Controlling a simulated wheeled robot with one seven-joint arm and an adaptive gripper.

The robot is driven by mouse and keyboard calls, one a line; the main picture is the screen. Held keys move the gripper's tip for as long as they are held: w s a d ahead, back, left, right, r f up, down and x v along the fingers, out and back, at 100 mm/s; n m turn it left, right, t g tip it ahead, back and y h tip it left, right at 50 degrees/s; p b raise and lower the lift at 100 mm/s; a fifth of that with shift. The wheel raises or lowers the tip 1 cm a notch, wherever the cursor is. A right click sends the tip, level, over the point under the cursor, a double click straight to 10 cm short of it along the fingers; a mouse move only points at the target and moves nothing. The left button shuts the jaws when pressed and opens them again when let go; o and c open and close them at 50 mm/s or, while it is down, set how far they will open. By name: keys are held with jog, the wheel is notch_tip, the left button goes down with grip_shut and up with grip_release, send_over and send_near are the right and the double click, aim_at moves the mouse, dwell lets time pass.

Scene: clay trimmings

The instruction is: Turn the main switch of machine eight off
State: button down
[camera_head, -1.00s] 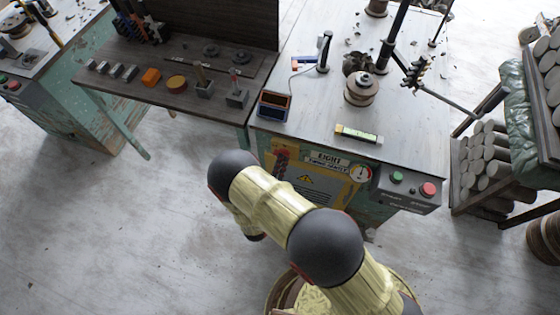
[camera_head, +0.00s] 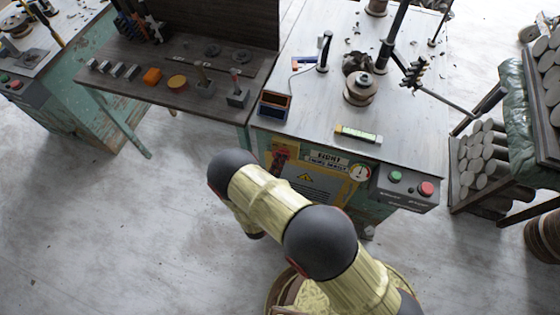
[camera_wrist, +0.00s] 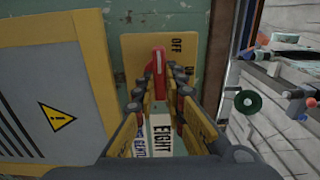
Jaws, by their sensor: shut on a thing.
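The main switch has a red handle (camera_wrist: 159,66) on a yellow plate (camera_wrist: 133,45) marked OFF and ON. My gripper (camera_wrist: 159,84) is shut on the red handle, with a finger on each side. In the wrist view the handle lies along the picture's up-down line, with the OFF mark to the right of its upper end. The ON mark is partly hidden by a finger. The EIGHT label (camera_wrist: 161,130) shows between the fingers. In the head view machine eight's label (camera_head: 327,159) is on the cabinet front, and the switch (camera_head: 280,157) shows red left of it.
A gauge (camera_head: 360,172), a green button (camera_head: 395,176) and a red button (camera_head: 426,188) are right of the label. Left of the machine stands a dark bench (camera_head: 130,95). The floor (camera_head: 110,230) at left is clear.

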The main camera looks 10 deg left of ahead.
dwell(0.3)
jog(key=c, duration=1.9)
grip_release()
jog(key=shift+o, duration=0.3)
jog(key=s+a, duration=0.1)
jog(key=s, duration=1.1)
